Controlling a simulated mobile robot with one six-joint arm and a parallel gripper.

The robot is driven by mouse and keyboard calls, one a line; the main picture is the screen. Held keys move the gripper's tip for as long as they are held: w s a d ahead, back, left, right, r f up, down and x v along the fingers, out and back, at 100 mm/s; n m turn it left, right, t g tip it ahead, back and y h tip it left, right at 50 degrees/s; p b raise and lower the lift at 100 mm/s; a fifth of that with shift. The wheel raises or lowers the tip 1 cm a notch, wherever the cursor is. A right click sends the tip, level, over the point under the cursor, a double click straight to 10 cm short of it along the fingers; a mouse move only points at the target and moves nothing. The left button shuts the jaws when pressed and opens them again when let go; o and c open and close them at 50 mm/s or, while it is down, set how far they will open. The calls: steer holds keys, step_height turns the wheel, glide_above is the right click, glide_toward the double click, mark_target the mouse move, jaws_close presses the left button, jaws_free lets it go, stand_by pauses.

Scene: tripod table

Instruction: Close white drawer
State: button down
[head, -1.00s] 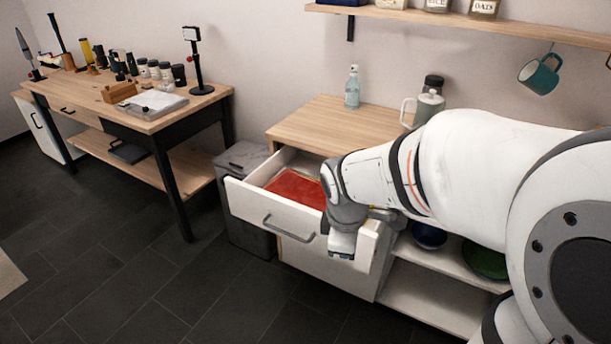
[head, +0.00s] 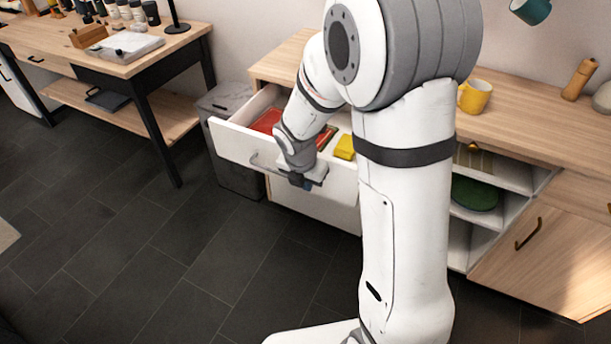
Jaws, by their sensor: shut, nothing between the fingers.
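The white drawer (head: 232,143) stands pulled out from the wooden-topped cabinet (head: 285,58). A red item (head: 266,121) and a yellow block (head: 344,147) lie inside it. The drawer's grey bar handle (head: 262,165) is on its front, partly covered by my wrist. My gripper (head: 307,184) is shut and empty, in front of the drawer's face near the right end of the handle. Whether it touches the face or handle cannot be told. My arm hides the drawer's middle and part of its right side.
A grey bin (head: 222,108) stands left of the cabinet. A wooden workbench (head: 130,62) is at the left. Open shelves with a green bowl (head: 475,193) are at the right, and a yellow mug (head: 474,96) stands on the counter. The dark floor before the drawer is clear.

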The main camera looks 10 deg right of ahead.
steer(key=w+d+f, duration=0.1)
steer(key=w, duration=0.1)
steer(key=w+d+f, duration=0.2)
steer(key=shift+a, duration=0.1)
stand_by(0.4)
